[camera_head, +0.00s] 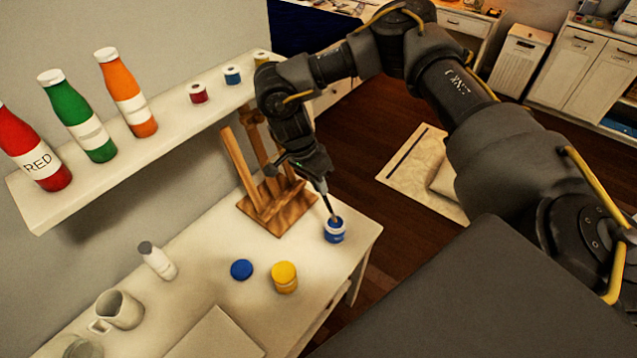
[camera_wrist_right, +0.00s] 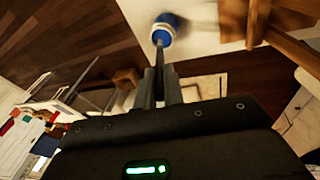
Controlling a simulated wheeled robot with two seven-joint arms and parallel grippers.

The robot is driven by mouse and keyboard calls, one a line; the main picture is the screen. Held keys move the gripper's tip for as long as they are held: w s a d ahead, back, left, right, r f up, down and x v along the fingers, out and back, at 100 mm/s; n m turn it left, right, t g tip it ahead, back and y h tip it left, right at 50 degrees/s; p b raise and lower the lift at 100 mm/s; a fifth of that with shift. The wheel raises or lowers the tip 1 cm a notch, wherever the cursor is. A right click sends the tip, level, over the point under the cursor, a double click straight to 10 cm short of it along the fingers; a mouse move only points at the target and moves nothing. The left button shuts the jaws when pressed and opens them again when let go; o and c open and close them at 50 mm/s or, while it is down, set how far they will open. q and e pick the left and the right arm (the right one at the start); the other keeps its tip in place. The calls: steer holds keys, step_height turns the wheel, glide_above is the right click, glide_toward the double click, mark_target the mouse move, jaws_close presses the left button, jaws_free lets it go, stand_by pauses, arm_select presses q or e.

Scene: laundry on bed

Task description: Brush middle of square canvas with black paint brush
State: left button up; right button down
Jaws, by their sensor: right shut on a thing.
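My right gripper (camera_head: 320,182) is shut on the thin dark paint brush (camera_head: 329,205), which points down. The brush's lower end is at the mouth of a small blue-labelled paint jar (camera_head: 334,233) near the table's right edge; the jar hides the tip. The right wrist view shows the fingers (camera_wrist_right: 160,85) around the brush (camera_wrist_right: 160,48) and the jar (camera_wrist_right: 166,22) beyond. A flat pale panel (camera_head: 216,337), apparently the square canvas, lies at the table's front, partly cut off by the picture edge. My left gripper is not in view.
A wooden easel (camera_head: 276,205) stands beside the jar, close to my right gripper. A blue lid (camera_head: 241,269), yellow jar (camera_head: 285,277), white bottle (camera_head: 158,261) and pitcher (camera_head: 119,309) stand on the table. A shelf (camera_head: 95,185) with bottles hangs at left.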

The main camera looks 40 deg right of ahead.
steer(key=shift+f+b, duration=0.3)
steer(key=shift+f, duration=0.25)
stand_by(1.1)
stand_by(0.5)
step_height(320, 180, up, 7)
steer(key=p, duration=0.6)
steer(key=shift+p, duration=0.35)
stand_by(0.4)
